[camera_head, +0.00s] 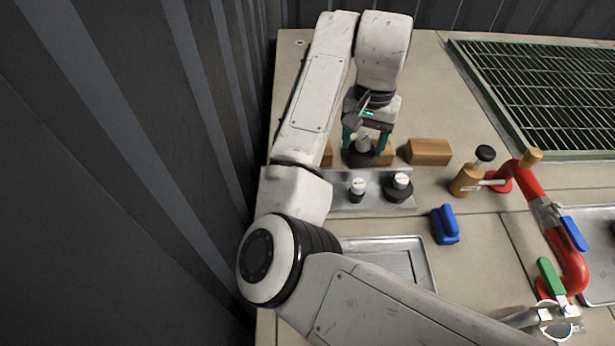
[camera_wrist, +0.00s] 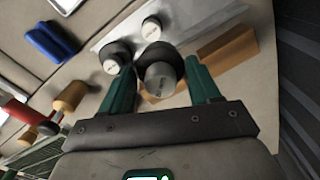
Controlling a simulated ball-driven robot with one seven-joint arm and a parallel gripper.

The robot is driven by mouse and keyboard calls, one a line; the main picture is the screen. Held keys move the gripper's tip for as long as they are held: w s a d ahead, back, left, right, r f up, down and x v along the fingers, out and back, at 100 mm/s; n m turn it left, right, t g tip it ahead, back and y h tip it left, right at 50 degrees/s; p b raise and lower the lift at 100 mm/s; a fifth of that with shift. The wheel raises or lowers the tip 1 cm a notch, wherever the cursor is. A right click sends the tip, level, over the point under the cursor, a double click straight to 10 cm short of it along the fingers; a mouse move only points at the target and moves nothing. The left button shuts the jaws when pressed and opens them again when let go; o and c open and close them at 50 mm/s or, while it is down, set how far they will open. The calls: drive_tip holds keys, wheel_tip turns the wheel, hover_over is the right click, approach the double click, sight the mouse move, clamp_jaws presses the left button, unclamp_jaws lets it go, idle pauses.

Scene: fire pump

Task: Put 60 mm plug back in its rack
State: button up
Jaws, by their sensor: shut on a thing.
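My gripper (camera_head: 363,148) is shut on a dark, round plug (camera_head: 358,159) with a grey knob. The knob sits between the green fingers, and the held plug also shows in the wrist view (camera_wrist: 160,76). Its label is too small to read. The grey metal rack (camera_head: 378,197) lies just in front of the gripper in the head view. A small plug (camera_head: 357,190) and a larger plug (camera_head: 400,188), both dark with white knobs, stand on it. I cannot tell whether the held plug touches anything below.
Wooden blocks (camera_head: 429,151) lie behind the rack, one close beside the held plug. A metal tray (camera_head: 427,270) lies in front. A dark wall rises at left.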

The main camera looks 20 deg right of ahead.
drive_tip(key=shift+w+a+f+p, duration=0.25)
drive_tip(key=shift+w+a+f, duration=0.3)
drive_tip(key=shift+a+f, duration=1.25)
drive_tip(key=shift+w+a+f+p, duration=0.25)
drive_tip(key=shift+w+a+f, duration=0.35)
drive_tip(key=shift+a+f, duration=1.2)
drive_tip(key=shift+w+a+f+p, duration=0.25)
drive_tip(key=shift+w+a+f, duration=0.3)
drive_tip(key=shift+a+f, duration=1.25)
drive_tip(key=o, duration=1.3)
drive_tip(key=shift+d+f, duration=0.3)
drive_tip(key=shift+d, duration=0.05)
drive_tip(key=shift+c, duration=0.2)
wheel_tip(320, 180, up, 12)
drive_tip(key=b, duration=0.1)
